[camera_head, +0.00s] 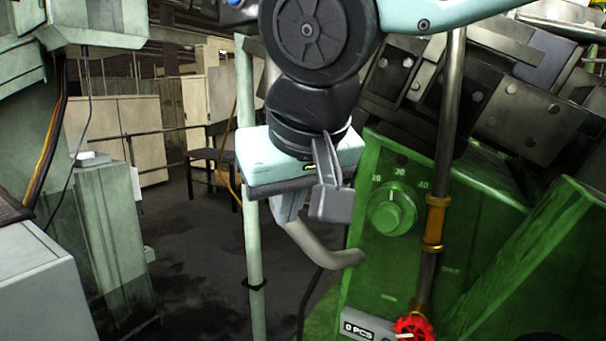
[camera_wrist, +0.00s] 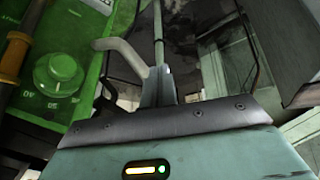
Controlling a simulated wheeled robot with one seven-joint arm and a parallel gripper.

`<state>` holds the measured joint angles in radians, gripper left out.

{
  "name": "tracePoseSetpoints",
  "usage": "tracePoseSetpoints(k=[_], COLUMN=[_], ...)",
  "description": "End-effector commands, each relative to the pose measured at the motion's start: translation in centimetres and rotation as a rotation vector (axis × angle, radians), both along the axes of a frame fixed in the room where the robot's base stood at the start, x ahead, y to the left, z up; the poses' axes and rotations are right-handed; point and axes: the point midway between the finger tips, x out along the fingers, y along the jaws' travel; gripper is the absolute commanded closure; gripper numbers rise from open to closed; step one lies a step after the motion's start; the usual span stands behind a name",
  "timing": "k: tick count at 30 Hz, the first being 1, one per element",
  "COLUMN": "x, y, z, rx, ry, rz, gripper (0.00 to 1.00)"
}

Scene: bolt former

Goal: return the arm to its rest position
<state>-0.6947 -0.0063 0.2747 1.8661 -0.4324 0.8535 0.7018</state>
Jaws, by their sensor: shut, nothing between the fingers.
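My gripper (camera_head: 328,205) hangs below my dark wrist joint at the upper middle of the head view, beside the green machine's front. Its pale teal body carries grey fingers, which are shut and hold nothing. In the wrist view the fingers (camera_wrist: 157,80) show beyond the body's dark edge. A grey bent bar (camera_head: 328,248) shows just below the fingers, its end near the green panel. The bar also shows in the wrist view (camera_wrist: 122,50); I cannot tell whether it touches the fingers.
The green machine (camera_head: 455,215) with a dial (camera_head: 391,212) stands at right. A vertical pipe (camera_head: 446,130) and a red valve knob (camera_head: 413,327) are at its front. A thin pale post (camera_head: 255,250) stands left of my gripper. Dark open floor (camera_head: 195,250) lies further left.

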Motion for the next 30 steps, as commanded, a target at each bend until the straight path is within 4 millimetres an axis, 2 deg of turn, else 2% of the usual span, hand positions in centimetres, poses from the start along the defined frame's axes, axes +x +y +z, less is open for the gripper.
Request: tracePoseSetpoints(k=[1, 6, 9, 12, 15, 18, 30], x=[-1.1, -5.9, -9.0, -11.6, -13.4, -14.2, -14.4], y=[-1.9, -7.7, -11.0, -13.5, -15.2, -15.9, -16.0], z=[-3.7, -13.4, -17.8, -20.8, -22.6, -23.3, -23.4], rx=[-0.043, -0.141, -0.170, -0.181, -0.186, -0.187, -0.187], ry=[0.062, 0.266, 0.367, 0.443, 0.488, 0.508, 0.513], rz=[0.025, 0.117, 0.155, 0.178, 0.191, 0.198, 0.201], gripper=[1.00, 1.00, 1.00, 1.00, 1.00, 1.00, 1.00])
